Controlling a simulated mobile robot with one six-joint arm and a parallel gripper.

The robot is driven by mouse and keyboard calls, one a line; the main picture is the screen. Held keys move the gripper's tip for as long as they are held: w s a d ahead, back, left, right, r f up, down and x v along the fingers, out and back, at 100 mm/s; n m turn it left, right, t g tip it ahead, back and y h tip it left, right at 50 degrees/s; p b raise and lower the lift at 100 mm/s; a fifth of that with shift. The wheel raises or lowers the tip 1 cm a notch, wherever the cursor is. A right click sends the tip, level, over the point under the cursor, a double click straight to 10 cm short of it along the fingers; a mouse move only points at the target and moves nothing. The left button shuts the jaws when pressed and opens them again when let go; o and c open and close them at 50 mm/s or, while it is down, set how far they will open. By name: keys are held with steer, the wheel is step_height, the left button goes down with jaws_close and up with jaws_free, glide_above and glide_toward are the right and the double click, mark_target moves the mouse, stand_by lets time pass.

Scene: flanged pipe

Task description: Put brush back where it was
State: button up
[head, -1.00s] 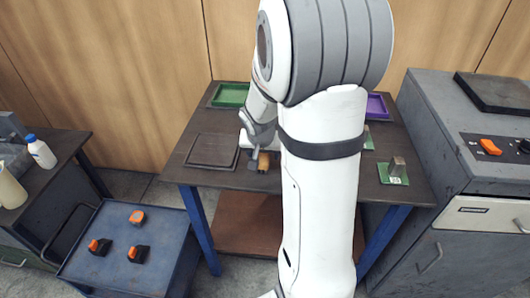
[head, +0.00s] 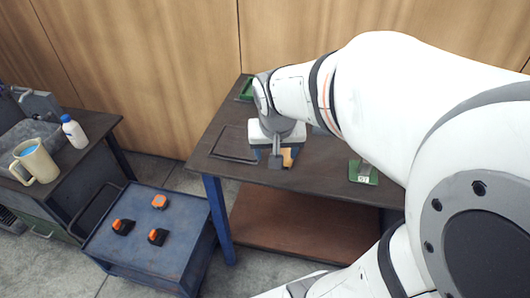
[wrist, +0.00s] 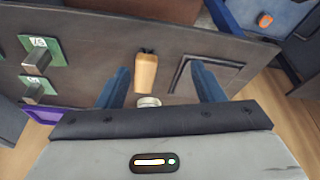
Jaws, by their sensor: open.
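The brush's tan wooden handle (wrist: 146,72), dark at its end, lies on the dark table (wrist: 95,32) in the wrist view. A pale round part (wrist: 148,101) shows just below it, close to my gripper's body. In the head view the handle (head: 288,157) is partly hidden by my gripper (head: 277,160). The blue fingers of my gripper (wrist: 160,70) are apart in the wrist view, with the handle between them, nearer the left finger. I see no finger touching it. The brush's bristles cannot be made out.
A flat dark square tray (head: 226,157) is beside the brush. Green pads with metal blocks (wrist: 42,52) and a purple tray (wrist: 42,115) are on the table, with a green tray (head: 244,90) at the back. A blue cart (head: 130,255) holds orange-and-black items.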

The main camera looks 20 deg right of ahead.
steer(key=s+a+n+y, duration=0.1)
steer(key=s+a+n, duration=0.2)
steer(key=s+a, duration=0.2)
steer(key=s, duration=0.3)
steer(key=shift+s+n+g, duration=0.15)
steer(key=shift+n+g, duration=0.25)
